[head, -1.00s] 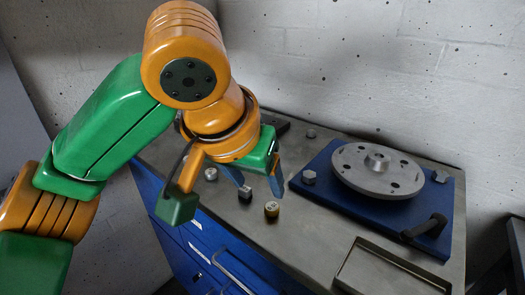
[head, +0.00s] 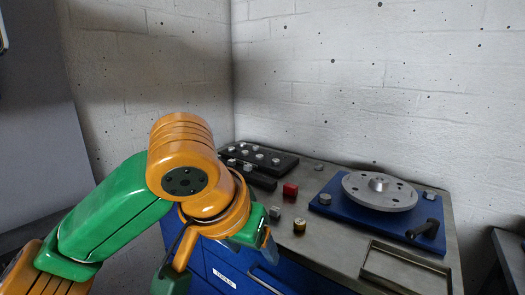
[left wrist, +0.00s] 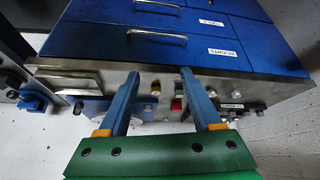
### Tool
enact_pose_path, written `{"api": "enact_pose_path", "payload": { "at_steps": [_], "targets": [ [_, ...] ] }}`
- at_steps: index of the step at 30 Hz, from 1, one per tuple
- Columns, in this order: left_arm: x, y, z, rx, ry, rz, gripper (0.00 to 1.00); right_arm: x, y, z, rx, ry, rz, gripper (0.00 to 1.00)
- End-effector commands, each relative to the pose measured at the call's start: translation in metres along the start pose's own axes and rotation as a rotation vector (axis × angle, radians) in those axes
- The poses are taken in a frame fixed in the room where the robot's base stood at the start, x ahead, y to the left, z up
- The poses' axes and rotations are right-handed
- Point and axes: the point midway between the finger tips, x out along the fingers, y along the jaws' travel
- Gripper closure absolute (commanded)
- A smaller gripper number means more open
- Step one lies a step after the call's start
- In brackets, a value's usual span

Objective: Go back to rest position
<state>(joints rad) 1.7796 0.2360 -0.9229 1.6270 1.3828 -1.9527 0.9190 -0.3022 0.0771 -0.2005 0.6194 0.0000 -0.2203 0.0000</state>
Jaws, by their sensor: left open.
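My left gripper (head: 264,238) is low in the head view, at the front edge of the workbench (head: 335,240). Its jaws are apart. In the left wrist view its two blue fingers (left wrist: 158,82) are spread with nothing held between them. That view shows the bench upside down, with the blue drawers (left wrist: 200,45) at the top. My left arm comes in from the lower left and hides part of the bench front. My right gripper is in neither view.
A silver rotor disc (head: 380,190) sits on a blue plate (head: 328,206) at the right. A red block (head: 290,189), a brass weight (head: 299,225) and a black rack of weights (head: 232,151) stand left of it. An empty shallow tray (head: 404,268) is at the front right.

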Motion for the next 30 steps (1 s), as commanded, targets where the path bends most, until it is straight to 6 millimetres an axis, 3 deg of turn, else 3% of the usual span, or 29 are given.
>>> {"api": "enact_pose_path", "payload": {
  "at_steps": [11, 17, 20, 24, 30],
  "targets": [
    [0.074, 0.013, 0.023, 0.065, -0.007, 0.155, 0.34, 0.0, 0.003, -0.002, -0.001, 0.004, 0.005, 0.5],
    [0.133, 0.02, 0.057, 0.046, 0.022, 0.271, 0.34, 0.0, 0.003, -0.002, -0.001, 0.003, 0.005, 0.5],
    [0.169, 0.017, 0.091, -0.013, 0.044, 0.308, 0.34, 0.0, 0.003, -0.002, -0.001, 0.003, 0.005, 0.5],
    [0.207, -0.004, 0.155, -0.118, 0.047, 0.255, 0.34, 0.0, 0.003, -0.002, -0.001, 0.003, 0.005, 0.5],
    [0.225, -0.038, 0.241, -0.196, -0.02, 0.099, 0.34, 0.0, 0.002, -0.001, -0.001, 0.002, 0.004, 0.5]
  ]
}}
